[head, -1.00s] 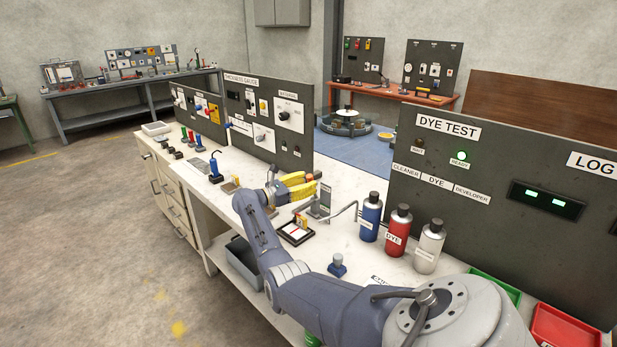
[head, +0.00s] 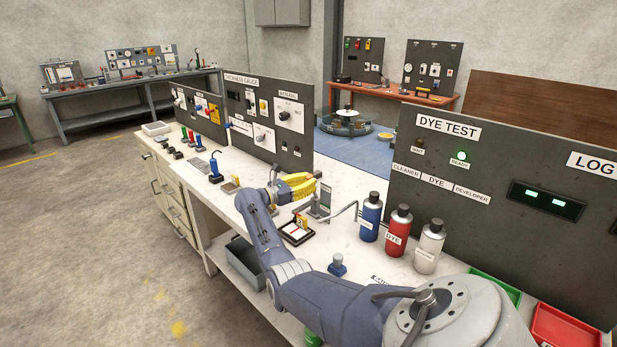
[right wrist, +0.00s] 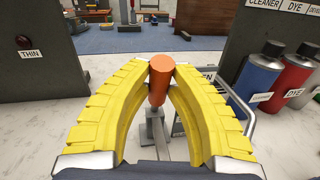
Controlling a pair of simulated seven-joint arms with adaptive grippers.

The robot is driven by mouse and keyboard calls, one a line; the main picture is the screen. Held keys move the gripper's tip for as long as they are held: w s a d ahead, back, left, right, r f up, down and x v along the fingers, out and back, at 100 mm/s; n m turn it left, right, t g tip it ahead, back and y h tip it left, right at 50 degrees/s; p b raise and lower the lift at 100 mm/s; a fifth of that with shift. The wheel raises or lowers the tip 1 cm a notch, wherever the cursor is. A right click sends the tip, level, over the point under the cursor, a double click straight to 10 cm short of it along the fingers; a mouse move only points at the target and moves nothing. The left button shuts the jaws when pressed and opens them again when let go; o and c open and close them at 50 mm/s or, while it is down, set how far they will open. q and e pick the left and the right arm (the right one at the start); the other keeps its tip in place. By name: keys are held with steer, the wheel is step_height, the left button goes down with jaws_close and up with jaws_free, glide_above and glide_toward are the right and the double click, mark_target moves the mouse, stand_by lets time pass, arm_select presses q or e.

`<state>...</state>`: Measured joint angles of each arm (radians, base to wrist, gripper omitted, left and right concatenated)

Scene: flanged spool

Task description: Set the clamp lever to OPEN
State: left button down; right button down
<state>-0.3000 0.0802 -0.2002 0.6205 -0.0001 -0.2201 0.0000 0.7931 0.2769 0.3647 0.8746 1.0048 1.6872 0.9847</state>
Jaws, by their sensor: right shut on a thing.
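My right gripper (head: 314,182) with yellow fingers is over the bench beside a small grey stand (head: 324,203). In the right wrist view the right gripper (right wrist: 160,72) has its fingertips closed on the orange handle of the clamp lever (right wrist: 159,83). The handle stands up, slightly tilted, on a thin stem above a grey metal base (right wrist: 157,133). In the head view the handle is hidden by the fingers. An OPEN mark cannot be read in either view. My left gripper is not in view.
Blue (head: 370,216), red (head: 397,231) and white (head: 429,246) bottles stand to the right on the bench. A bent grey rod (head: 345,210) is between them and the gripper. A dark gauge panel (head: 270,120) rises behind. A small framed tray (head: 297,231) lies in front.

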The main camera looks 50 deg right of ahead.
stand_by(0.4)
steer(key=shift+s+d+r+y, duration=0.1)
steer(key=shift+d+r+y, duration=0.1)
steer(key=shift+d+y, duration=0.5)
steer(key=c, duration=1.2)
jaws_free()
steer(key=shift+a, duration=0.1)
steer(key=v, duration=1.2)
steer(key=shift+s, duration=0.1)
